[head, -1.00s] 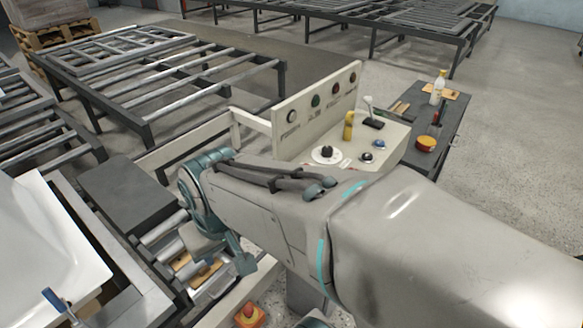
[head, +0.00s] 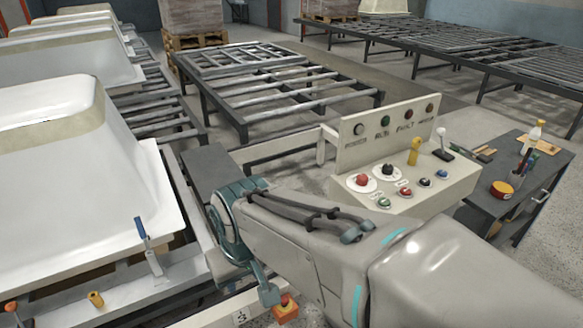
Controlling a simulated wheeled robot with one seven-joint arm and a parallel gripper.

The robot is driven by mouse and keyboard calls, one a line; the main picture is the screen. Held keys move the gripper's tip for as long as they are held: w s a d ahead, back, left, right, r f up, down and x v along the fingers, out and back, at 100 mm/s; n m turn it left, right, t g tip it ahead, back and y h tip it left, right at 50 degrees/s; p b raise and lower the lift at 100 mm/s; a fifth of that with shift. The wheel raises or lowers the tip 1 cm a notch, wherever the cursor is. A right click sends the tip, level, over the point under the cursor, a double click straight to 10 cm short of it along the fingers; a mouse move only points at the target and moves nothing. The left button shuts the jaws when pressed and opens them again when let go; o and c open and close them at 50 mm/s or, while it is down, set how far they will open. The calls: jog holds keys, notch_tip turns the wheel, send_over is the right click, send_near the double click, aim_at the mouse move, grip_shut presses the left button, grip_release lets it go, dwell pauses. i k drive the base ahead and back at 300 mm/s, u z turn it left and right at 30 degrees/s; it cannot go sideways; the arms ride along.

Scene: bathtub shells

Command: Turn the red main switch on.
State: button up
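The red main switch appears to be the red knob on a round white plate (head: 362,181) at the left of the cream control desk's (head: 437,190) sloping top. Its on or off position is too small to read. A black knob on a similar white plate (head: 388,170) sits to its right. My arm reaches in from the lower right and passes in front of the desk, with its teal joint left of the desk. My gripper's fingers do not show.
The desk also carries a yellow handle (head: 414,151), small buttons and an upright lamp panel (head: 390,127). A dark tool cabinet (head: 515,190) stands right. White tub shells (head: 70,190) fill the left.

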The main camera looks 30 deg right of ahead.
aim_at(362, 180)
jog(key=u, duration=0.25)
jog(key=i, duration=0.7)
jog(key=z, duration=2.35)
jog(key=i, duration=0.5)
